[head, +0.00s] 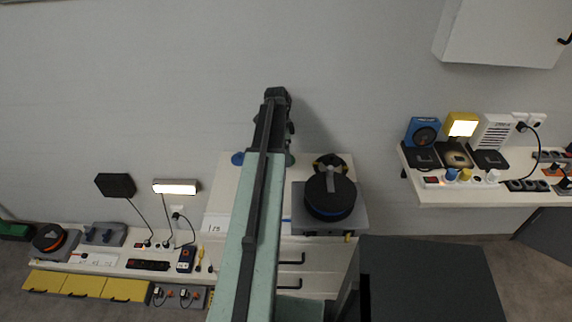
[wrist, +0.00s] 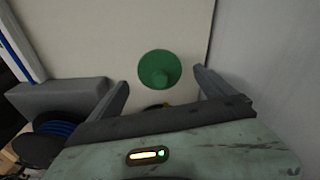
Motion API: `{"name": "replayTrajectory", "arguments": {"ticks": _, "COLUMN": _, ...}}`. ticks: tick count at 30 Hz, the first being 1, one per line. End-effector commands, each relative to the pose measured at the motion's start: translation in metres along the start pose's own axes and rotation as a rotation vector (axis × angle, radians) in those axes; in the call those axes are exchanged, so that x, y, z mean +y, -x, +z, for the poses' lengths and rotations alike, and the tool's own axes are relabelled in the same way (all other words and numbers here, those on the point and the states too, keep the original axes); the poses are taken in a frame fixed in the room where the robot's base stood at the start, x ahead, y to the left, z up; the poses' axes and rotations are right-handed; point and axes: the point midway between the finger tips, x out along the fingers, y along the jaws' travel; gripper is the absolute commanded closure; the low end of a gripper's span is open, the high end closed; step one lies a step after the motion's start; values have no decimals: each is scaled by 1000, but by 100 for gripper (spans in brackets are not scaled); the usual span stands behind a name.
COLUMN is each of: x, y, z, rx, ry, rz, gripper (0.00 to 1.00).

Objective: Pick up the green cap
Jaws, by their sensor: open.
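My gripper (wrist: 164,84) is open, with one dark finger on each side, and the cap shows between and a little beyond the fingertips. I cannot tell the height of the fingers above the cap. In the head view my arm hides the cap; my gripper (head: 277,95) shows there at the arm's far end, over the white cabinet top.
A grey box with a black and blue reel (head: 330,197) stands on the cabinet, right of my arm. It also shows left in the wrist view (wrist: 60,98). A small blue round piece (head: 237,158) lies left of my arm. The grey wall (wrist: 258,60) is close at right.

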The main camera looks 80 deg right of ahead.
Motion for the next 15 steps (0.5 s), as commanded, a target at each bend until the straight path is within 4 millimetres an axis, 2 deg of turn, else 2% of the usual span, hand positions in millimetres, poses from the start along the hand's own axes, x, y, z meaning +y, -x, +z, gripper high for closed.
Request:
{"name": "replayTrajectory", "arguments": {"ticks": 1, "x": 0, "y": -19, "z": 1, "rx": 0, "ry": 0, "rz": 0, "gripper": 7}}
{"name": "replayTrajectory", "arguments": {"ticks": 3, "x": 0, "y": -27, "z": 1, "rx": 0, "ry": 0, "rz": 0, "gripper": 7}}
{"name": "replayTrajectory", "arguments": {"ticks": 11, "x": 0, "y": -24, "z": 0, "rx": 0, "ry": 0, "rz": 0, "gripper": 7}}
{"name": "replayTrajectory", "arguments": {"ticks": 15, "x": 0, "y": -24, "z": 0, "rx": 0, "ry": 0, "rz": 0, "gripper": 46}}
